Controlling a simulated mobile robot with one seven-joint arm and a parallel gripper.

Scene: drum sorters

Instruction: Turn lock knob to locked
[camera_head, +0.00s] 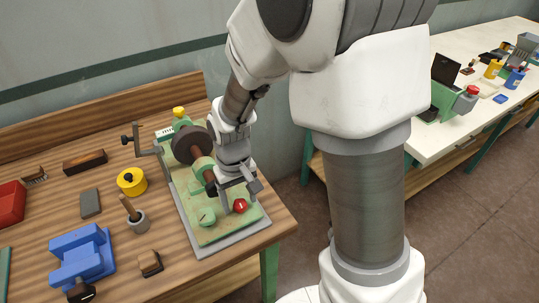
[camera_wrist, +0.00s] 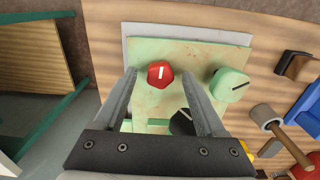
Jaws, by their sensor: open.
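A red knob (camera_head: 240,206) with a white line mark sits at the front right of the machine's pale green plate. In the wrist view the red knob (camera_wrist: 160,73) lies between the tips of my open gripper (camera_wrist: 160,82), its white mark running nearly up and down the picture. Whether the fingers touch it I cannot tell. A green knob (camera_head: 207,216) with a dark line sits to its left; this green knob (camera_wrist: 229,85) is outside my fingers in the wrist view. No label shows which is the lock knob. My gripper (camera_head: 240,190) points down over the plate.
The machine has a grey base (camera_head: 235,237), a dark brown drum (camera_head: 188,144) and a crank (camera_head: 128,139).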

